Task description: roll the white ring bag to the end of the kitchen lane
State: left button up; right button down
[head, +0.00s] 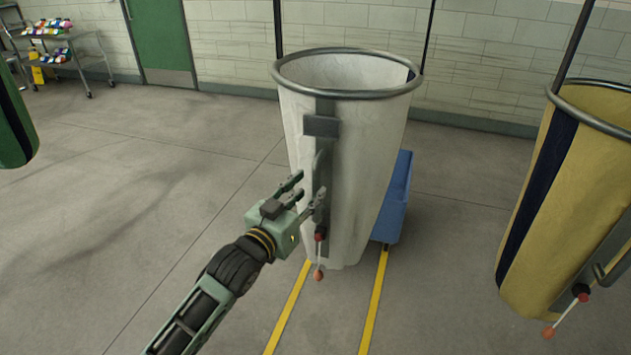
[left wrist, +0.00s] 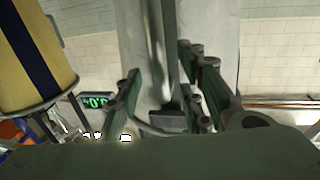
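The white ring bag (head: 375,150), a tall tapered bag with a metal ring (head: 345,93) at its top, hangs upright in the middle of the head view. A grey vertical handle (head: 321,180) runs down its front below a dark plate (head: 322,126). My left gripper (head: 309,186) is at the handle, fingers apart. In the left wrist view the open fingers (left wrist: 160,70) stand either side of the grey handle strip, with white bag cloth (left wrist: 222,30) behind. I cannot tell whether they touch it. My right gripper is in neither view.
Two yellow floor lines (head: 371,300) run under the bag. A blue cart (head: 396,200) stands behind it. A yellow ring bag (head: 572,190) hangs at the right and a green bag (head: 14,125) at the far left. A shelf cart (head: 62,58) is at the back left. The left floor is clear.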

aim_at(314, 186)
pick_arm(q)
jog(key=shift+x, duration=2.1)
jog(key=shift+d, duration=0.1)
grip_shut()
